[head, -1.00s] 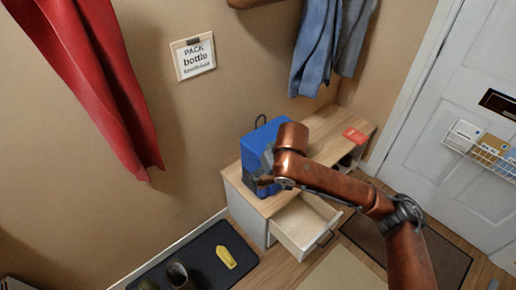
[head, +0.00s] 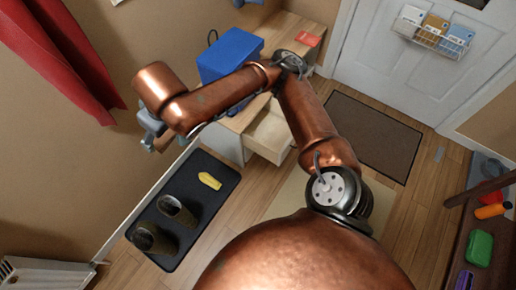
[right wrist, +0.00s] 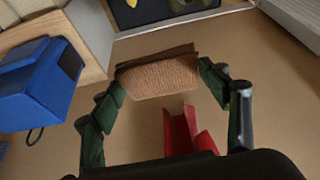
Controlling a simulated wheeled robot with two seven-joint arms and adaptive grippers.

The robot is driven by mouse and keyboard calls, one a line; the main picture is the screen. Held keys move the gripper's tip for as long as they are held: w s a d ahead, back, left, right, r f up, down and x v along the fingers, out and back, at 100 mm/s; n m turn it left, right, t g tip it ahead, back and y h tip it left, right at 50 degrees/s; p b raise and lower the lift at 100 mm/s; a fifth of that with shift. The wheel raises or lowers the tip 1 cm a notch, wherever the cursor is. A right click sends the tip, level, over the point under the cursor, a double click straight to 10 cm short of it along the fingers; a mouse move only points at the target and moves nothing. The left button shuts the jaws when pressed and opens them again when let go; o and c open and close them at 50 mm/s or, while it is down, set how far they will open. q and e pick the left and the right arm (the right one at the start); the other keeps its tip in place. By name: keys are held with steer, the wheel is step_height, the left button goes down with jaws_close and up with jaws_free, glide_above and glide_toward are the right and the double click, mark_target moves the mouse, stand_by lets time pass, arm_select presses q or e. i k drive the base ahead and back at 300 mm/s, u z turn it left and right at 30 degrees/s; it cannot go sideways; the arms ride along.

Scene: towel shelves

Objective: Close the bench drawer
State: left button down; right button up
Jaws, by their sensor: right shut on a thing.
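The wooden-topped bench (head: 292,32) stands against the wall in the head view. Its pale drawer (head: 270,133) is pulled out at the near end, partly hidden by my right arm. My right gripper (head: 155,140) is left of the bench, above the floor by the wall and apart from the drawer. Its fingers are partly hidden behind my arm. The right wrist view shows the gripper (right wrist: 165,82) shut on a brown, ribbed block-like thing (right wrist: 158,76). The bench end (right wrist: 92,35) shows at upper left there. My left gripper is not in view.
A dark mat (head: 200,226) holds boots and a yellow item (head: 209,181). A radiator (head: 45,272) is at lower left. Open floor lies right of the mat.

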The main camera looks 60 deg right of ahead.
mark_target(269, 135)
steer(key=u, duration=0.3)
steer(key=k, duration=0.3)
steer(key=z, duration=2.7)
